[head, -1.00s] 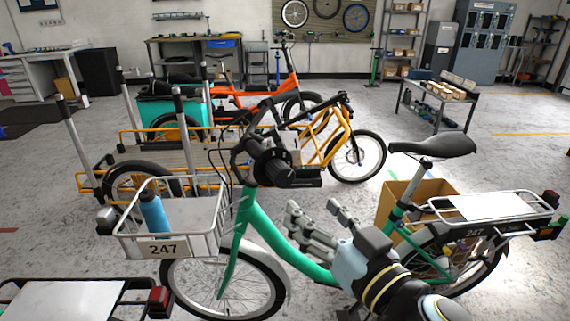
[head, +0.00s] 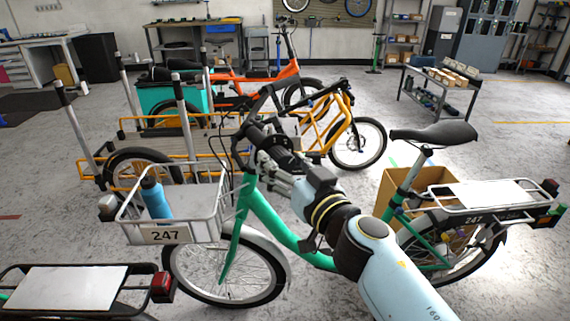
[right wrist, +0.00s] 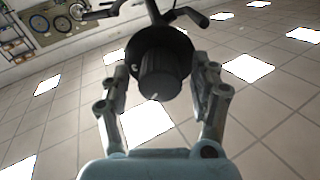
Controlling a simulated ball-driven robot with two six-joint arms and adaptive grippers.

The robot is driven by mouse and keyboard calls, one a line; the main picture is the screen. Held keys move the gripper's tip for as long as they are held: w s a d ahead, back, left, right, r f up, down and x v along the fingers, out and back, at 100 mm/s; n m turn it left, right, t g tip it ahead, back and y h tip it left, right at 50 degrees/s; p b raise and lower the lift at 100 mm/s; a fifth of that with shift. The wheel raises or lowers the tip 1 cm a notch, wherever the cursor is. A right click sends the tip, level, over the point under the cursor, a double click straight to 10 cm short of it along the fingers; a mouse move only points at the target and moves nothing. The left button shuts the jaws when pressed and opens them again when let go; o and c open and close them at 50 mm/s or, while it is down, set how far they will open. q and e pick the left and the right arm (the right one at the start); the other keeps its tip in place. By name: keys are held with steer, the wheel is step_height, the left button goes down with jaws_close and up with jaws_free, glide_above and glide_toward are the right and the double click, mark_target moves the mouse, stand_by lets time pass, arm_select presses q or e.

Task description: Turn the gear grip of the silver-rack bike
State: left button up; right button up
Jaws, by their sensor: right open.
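I see gaps at both sides of the grip. In the head view my right gripper (head: 268,168) is at the handlebar and partly hides the grip. My left gripper is out of view.
The wire basket (head: 165,236) holds a blue bottle (head: 156,199), left of the handlebar. A black saddle (head: 434,134) and a cardboard box (head: 388,196) are at right. A dark-framed rack (head: 65,287) is at lower left. A yellow cargo bike (head: 340,110) stands behind.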

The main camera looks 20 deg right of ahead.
steer(key=c, duration=1.2)
steer(key=shift+n, duration=0.3)
steer(key=n+p, duration=0.1)
steer(key=n, duration=0.3)
steer(key=shift+n+y+p, duration=0.3)
steer(key=shift+n+p, duration=0.5)
steer(key=shift+n, duration=1.6)
steer(key=o, duration=1.2)
